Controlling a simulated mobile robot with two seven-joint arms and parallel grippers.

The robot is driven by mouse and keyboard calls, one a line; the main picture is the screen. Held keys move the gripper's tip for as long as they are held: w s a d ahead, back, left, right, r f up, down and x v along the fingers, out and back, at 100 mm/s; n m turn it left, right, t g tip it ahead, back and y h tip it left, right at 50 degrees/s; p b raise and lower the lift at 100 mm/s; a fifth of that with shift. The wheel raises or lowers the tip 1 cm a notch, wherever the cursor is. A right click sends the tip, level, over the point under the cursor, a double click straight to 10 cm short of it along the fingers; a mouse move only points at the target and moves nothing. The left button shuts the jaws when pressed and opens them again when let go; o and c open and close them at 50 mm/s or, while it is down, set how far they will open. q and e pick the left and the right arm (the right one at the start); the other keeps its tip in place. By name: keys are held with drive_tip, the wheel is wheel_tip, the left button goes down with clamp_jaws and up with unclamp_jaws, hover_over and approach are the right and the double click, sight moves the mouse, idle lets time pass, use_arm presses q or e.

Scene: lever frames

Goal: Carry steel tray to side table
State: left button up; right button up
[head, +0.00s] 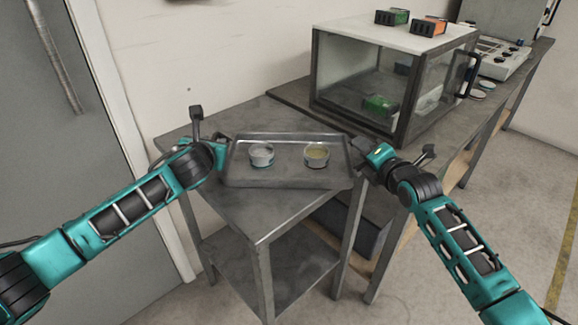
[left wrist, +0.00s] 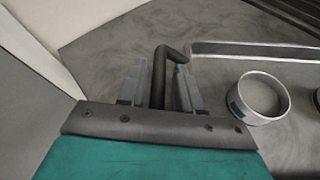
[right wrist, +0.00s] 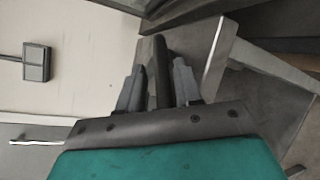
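The steel tray (head: 290,178) is level over the top of the small grey side table (head: 260,218). I cannot tell whether it touches the tabletop. Two round tins, one greyish (head: 261,155) and one with yellowish contents (head: 317,155), stand upright in it. My left gripper (head: 222,143) is at the tray's left end, its fingers closed around a dark bent handle (left wrist: 160,75). My right gripper (head: 362,160) is at the right end, its fingers closed around the other dark handle (right wrist: 161,70). The greyish tin also shows in the left wrist view (left wrist: 258,98).
A long workbench (head: 290,92) adjoins at the back right, with a glass-sided cabinet (head: 400,75) on it near the tray. A wall is behind and a grey door (head: 45,130) is at the left. The side table's front corner is bare.

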use_arm(q)
drive_tip(key=shift+o, duration=0.8)
drive_tip(key=shift+a, duration=0.1)
use_arm(e)
drive_tip(key=shift+o, duration=0.9)
use_arm(q)
drive_tip(key=shift+s, duration=0.1)
drive_tip(key=v, duration=1.1)
drive_tip(key=shift+s+r, duration=0.2)
drive_tip(key=shift+s, duration=0.1)
use_arm(e)
drive_tip(key=shift+d, duration=0.1)
drive_tip(key=v, duration=1.2)
